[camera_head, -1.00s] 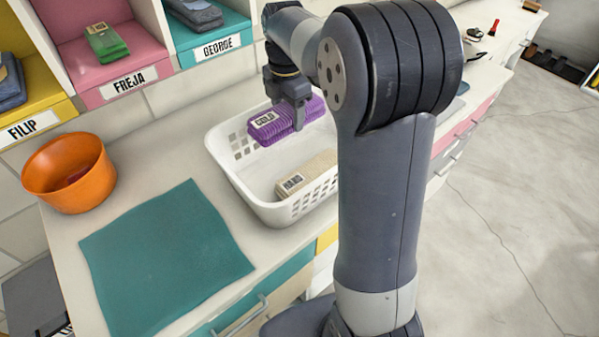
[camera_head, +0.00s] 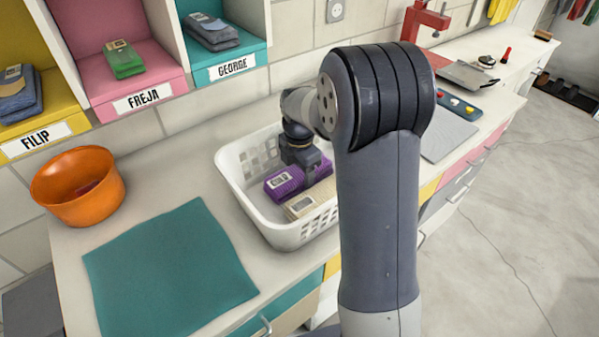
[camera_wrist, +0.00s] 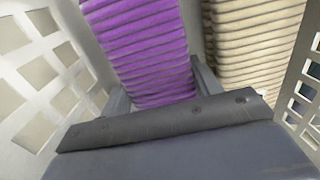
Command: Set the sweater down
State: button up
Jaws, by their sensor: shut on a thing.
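A folded purple knitted sweater (camera_head: 285,183) with a pale label is inside the white laundry basket (camera_head: 236,190). It also shows in the wrist view (camera_wrist: 145,45). My gripper (camera_head: 306,178) points down into the basket and is shut on the purple sweater, with a finger at each side of it in the wrist view. A folded beige sweater (camera_head: 302,205) with a label lies beside it in the basket, to the right in the wrist view (camera_wrist: 250,45). I cannot tell whether the purple sweater touches the basket floor.
The basket walls stand close around my gripper. A teal cloth (camera_head: 170,268) and an orange bowl (camera_head: 100,205) are on the counter to the left. Labelled cubbies with folded clothes, such as the pink one (camera_head: 150,80), stand behind. A grey board (camera_head: 447,135) lies to the right.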

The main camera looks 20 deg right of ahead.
aim_at(299, 170)
jog(key=shift+f, duration=0.15)
jog(key=o, duration=1)
jog(key=shift+c, duration=0.2)
notch_tip(299, 170, up, 12)
jog(key=shift+r, duration=0.2)
